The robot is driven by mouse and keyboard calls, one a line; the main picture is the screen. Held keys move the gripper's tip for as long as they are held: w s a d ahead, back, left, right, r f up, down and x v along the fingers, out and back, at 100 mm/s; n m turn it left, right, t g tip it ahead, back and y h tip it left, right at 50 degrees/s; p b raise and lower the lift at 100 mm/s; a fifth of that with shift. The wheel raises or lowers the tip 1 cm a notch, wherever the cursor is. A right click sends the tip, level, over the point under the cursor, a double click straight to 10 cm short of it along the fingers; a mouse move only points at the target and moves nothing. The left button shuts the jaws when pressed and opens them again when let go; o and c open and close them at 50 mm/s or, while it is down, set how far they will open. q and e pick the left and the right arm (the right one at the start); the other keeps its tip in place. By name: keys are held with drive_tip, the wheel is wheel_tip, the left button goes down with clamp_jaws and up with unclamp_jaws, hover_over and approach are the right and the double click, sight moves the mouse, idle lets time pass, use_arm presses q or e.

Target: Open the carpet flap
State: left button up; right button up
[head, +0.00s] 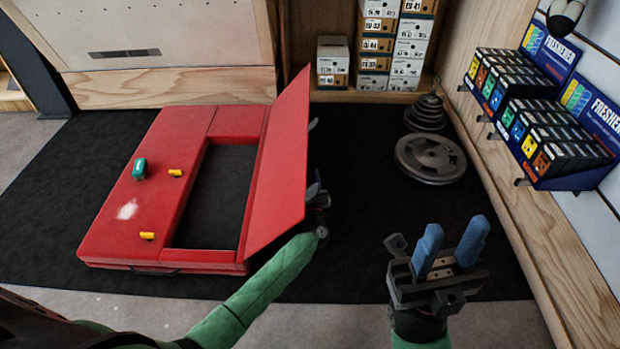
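A red pad (140,215) lies on the dark mat left of centre, with a rectangular dark opening in it. The red flap (283,165) stands raised and tilted along the right side of this opening. My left gripper (316,190) is at the flap's right side, partly hidden behind it. Whether it touches or grips the flap cannot be told. My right gripper (456,228) has blue fingers spread apart with nothing between them, well to the right of the flap.
A green block (139,168) and yellow pieces (148,236) sit on the pad. Grey weight plates (430,158) lie on the dark mat (355,150) at right. Stacked boxes (375,55) stand behind, and freshener displays (565,150) hang at right. The mat between flap and plates is clear.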

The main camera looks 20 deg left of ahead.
use_arm(q)
drive_tip(key=shift+w+a+r, duration=0.15)
drive_tip(key=shift+w+r, duration=0.05)
drive_tip(key=shift+w, duration=0.25)
clamp_jaws()
